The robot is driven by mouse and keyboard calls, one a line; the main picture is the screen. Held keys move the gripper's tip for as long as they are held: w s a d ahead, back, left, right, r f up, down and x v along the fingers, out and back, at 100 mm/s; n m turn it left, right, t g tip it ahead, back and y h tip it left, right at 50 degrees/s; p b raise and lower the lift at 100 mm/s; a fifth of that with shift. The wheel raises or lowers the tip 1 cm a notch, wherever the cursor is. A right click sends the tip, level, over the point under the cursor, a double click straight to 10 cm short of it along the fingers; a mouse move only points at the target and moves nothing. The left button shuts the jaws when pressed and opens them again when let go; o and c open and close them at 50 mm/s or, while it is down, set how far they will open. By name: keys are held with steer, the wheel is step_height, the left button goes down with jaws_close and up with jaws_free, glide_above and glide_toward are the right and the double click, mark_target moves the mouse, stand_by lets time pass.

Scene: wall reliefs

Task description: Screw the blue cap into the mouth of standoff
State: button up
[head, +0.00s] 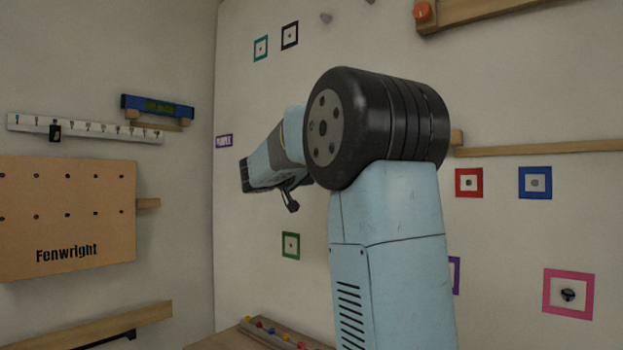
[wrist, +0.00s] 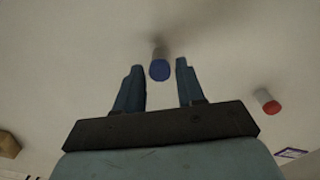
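In the wrist view, a short grey standoff (wrist: 158,52) sticks out of the pale wall, with the blue cap (wrist: 160,71) at its near end. How deep the cap sits in the mouth cannot be told. My gripper (wrist: 159,67) is open, one finger on each side of the blue cap, with visible gaps on both sides. No contact shows. In the head view, my arm reaches left toward the wall, and the fingers, this standoff and the blue cap cannot be made out there.
A standoff with a red end (wrist: 267,102) stands to the right in the wrist view.

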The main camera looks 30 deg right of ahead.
steer(key=n, duration=0.9)
steer(key=shift+n, duration=0.4)
steer(key=c, duration=0.7)
steer(key=m, duration=0.5)
steer(key=m, duration=0.5)
stand_by(0.3)
